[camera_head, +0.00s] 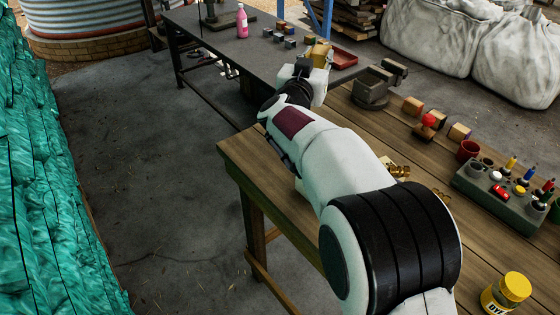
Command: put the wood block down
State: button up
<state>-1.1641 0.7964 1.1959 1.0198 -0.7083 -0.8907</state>
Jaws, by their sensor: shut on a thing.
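My gripper (304,68) is at the far end of my arm, near the gap between the dark metal table (222,38) and the wooden workbench (250,160). A tan wood block (319,53) shows just beyond the gripper. My gripper is shut on it, though the fingers are mostly hidden behind the wrist. I cannot tell whether the block touches the table behind it.
A vise (372,88) stands on the workbench right of my gripper. Several wooden blocks (413,106), a dark red cup (467,150), a tool holder (498,195) and a yellow dye jar (506,292) are on the workbench. Small grey blocks (279,37), a pink bottle (242,20) and a red tray (343,58) are on the dark table.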

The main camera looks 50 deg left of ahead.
jog(key=s+a+f+m+t+h, duration=0.1)
jog(key=s+f+m+h, duration=0.3)
jog(key=s+f, duration=0.8)
notch_tip(320, 180, down, 4)
jog(key=shift+s+a+r+t+h, duration=0.1)
jog(key=shift+s+a+t+h, duration=0.2)
jog(key=shift+t+h, duration=0.7)
jog(key=shift+d, duration=0.1)
jog(key=shift+f, duration=2.5)
jog(key=shift+f, duration=2.3)
jog(key=shift+f, duration=0.3)
jog(key=o, duration=1.1)
